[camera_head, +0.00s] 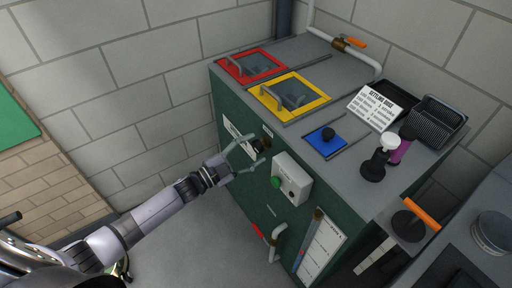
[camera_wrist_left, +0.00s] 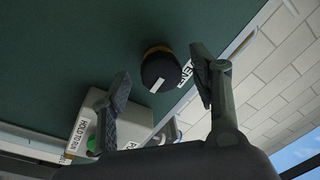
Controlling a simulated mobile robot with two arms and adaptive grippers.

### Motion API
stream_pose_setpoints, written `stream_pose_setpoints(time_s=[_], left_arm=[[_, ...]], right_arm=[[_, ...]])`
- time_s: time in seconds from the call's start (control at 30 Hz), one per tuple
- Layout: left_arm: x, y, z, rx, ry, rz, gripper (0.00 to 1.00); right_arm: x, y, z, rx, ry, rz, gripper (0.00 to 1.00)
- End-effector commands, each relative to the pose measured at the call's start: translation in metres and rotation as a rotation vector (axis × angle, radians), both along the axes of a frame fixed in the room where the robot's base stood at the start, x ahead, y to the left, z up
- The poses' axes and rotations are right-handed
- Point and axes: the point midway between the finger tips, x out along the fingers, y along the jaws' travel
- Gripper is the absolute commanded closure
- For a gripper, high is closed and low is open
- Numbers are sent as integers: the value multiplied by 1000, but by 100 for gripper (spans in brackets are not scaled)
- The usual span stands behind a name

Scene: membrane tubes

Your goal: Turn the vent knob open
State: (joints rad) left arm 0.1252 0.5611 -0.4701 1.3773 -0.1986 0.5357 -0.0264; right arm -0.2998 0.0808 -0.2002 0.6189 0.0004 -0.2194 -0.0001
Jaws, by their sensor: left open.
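The vent knob (camera_wrist_left: 160,70) is a round black knob with a white mark and a brass-coloured ring behind it, on the green cabinet front. A white label (camera_wrist_left: 187,73) sits right beside it. In the head view the knob (camera_head: 259,146) is small and partly hidden by my fingers. My left gripper (camera_head: 257,150) is open at the cabinet front. In the left wrist view its two fingers (camera_wrist_left: 160,75) spread on either side of the knob, with visible gaps. Whether they touch it in depth I cannot tell. My right gripper is not in view.
A grey box with a green button (camera_head: 291,178) juts from the front, close right of my left gripper. The cabinet top carries a red-framed hatch (camera_head: 250,65), a yellow-framed hatch (camera_head: 290,96), a blue plate (camera_head: 326,141) and a black basket (camera_head: 436,120). Floor left of the cabinet is clear.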

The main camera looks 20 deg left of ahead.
Motion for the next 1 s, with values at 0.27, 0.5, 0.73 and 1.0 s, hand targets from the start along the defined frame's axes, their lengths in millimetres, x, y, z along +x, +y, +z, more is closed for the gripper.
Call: stream_pose_setpoints(time_s=[0.27, 0.5, 0.73, 1.0], left_arm=[[-48, 37, -8, 3, 4, 0, 44], [-75, 58, -10, 1, 2, -1, 44], [-80, 62, -10, 0, -1, -1, 44], [-80, 62, -10, 1, 0, -1, 44]], right_arm=[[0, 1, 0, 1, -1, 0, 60], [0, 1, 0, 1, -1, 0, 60], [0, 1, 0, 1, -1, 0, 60], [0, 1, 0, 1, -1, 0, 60]])
